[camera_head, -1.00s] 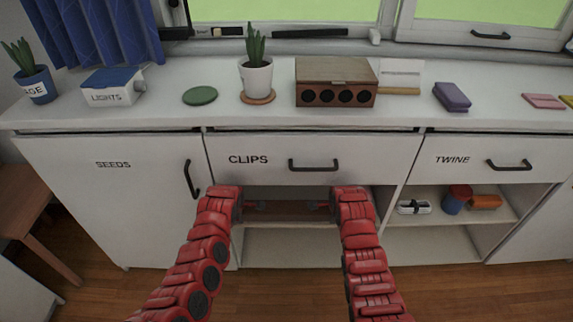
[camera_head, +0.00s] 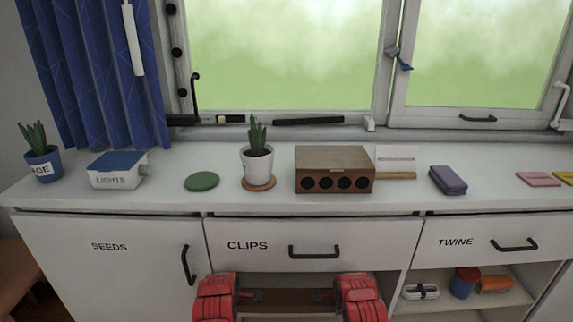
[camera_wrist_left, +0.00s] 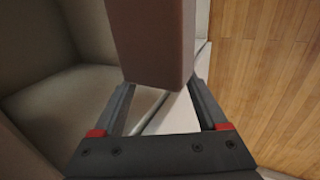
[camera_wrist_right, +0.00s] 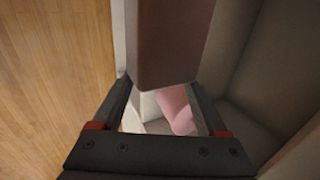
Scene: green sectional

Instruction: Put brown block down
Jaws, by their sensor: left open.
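The brown block (camera_head: 288,298) lies crosswise between my two grippers, in the open compartment below the drawer marked CLIPS. My left gripper (camera_head: 252,296) is at its left end and my right gripper (camera_head: 325,296) at its right end. In the left wrist view the block (camera_wrist_left: 155,45) reaches down to the fingertips, which stand wide apart. The right wrist view shows the block (camera_wrist_right: 168,45) and fingers spread in the same way. Whether the block rests on the compartment floor cannot be told.
An open shelf (camera_head: 500,300) with small items is at right. The SEEDS door (camera_head: 100,270) is shut.

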